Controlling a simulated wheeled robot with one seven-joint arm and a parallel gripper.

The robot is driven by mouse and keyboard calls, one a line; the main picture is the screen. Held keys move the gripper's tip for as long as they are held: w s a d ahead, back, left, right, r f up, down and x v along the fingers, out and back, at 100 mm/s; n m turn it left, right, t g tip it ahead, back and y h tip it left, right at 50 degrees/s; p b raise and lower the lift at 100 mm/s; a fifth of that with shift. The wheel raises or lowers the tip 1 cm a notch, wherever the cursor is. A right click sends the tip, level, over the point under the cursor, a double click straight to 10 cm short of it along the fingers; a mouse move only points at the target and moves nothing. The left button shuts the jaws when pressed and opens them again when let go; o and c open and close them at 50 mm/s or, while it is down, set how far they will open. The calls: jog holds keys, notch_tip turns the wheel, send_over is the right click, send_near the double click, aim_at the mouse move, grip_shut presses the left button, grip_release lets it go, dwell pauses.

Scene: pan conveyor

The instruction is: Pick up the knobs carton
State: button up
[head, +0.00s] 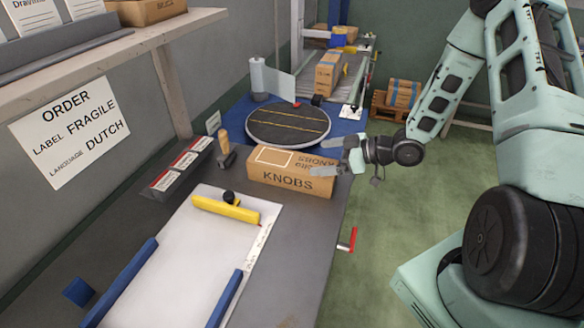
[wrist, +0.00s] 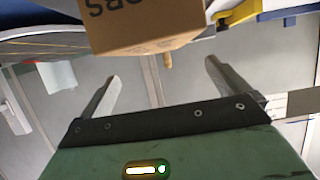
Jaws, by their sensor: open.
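The knobs carton (head: 290,174) is a long brown box marked KNOBS. It lies on the grey bench between the round turntable and the white work surface. My gripper (head: 328,156) is at the carton's right end in the head view, level with its top or slightly above. In the wrist view part of the carton (wrist: 140,25) shows at the top, beyond the open fingers of my gripper (wrist: 160,85). Nothing is between the fingers. I cannot tell whether a finger touches the carton.
A round dark turntable (head: 288,124) is behind the carton. A yellow bar (head: 226,209) lies on the white board (head: 180,250) in front. A stamp (head: 225,148) and red-labelled blocks (head: 180,164) stand at left. Another carton (head: 328,73) sits on the conveyor. Green floor is free at right.

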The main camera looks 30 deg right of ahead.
aim_at(294, 161)
jog(key=p+x, duration=0.2)
jog(key=x, duration=0.6)
jog(key=shift+w+a+f, duration=0.15)
jog(key=shift+f, duration=0.1)
jog(key=shift+c, duration=0.3)
jog(key=c, duration=1)
